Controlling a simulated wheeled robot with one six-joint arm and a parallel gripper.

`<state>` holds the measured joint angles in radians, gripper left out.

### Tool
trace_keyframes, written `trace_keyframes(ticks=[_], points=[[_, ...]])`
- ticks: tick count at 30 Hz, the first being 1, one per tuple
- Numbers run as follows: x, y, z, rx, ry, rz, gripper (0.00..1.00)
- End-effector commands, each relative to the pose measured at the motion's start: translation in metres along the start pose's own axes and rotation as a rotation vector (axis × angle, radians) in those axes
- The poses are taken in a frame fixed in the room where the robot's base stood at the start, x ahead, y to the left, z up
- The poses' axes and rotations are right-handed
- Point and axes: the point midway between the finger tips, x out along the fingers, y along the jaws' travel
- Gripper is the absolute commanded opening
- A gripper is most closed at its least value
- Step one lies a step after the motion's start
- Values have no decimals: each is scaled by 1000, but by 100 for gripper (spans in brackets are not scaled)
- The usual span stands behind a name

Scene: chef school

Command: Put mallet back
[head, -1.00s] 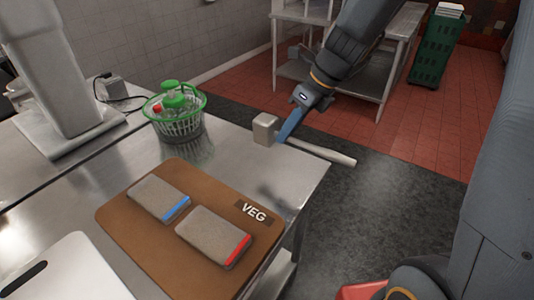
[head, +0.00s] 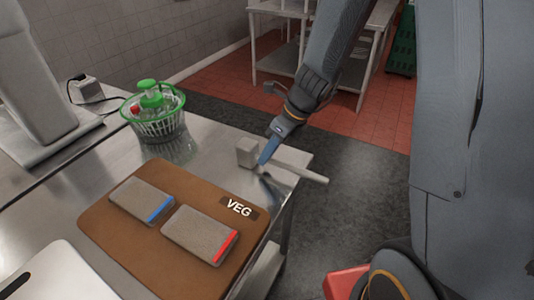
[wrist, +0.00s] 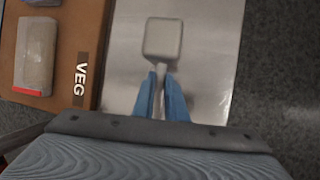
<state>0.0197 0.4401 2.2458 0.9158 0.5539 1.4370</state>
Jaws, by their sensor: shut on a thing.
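The mallet (head: 247,152) is pale grey with a block-shaped head and a light handle that points right, past the steel table's edge. My gripper (head: 264,162) has blue fingers and is shut on the mallet's handle close to the head. In the wrist view the mallet's head (wrist: 162,38) lies just beyond the fingertips (wrist: 160,78), over the bare steel. The mallet is at or very near the table top near its right corner; I cannot tell whether it touches.
A brown VEG board (head: 120,235) holds two grey blocks, one blue-ended (head: 142,198) and one red-ended (head: 198,235). A white board (head: 65,272) lies front left. Bare steel (head: 205,150) lies between basket and mallet.

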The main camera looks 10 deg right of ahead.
Motion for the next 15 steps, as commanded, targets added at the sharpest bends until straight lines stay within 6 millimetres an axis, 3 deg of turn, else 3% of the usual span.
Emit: trace_keyframes(ticks=[4, 5, 8, 15], points=[[2, -1, -1, 1, -1, 0, 0], [2, -1, -1, 1, 0, 0, 15], [2, 0, -1, 1, 0, 0, 31], [2, 0, -1, 0, 0, 0, 31]])
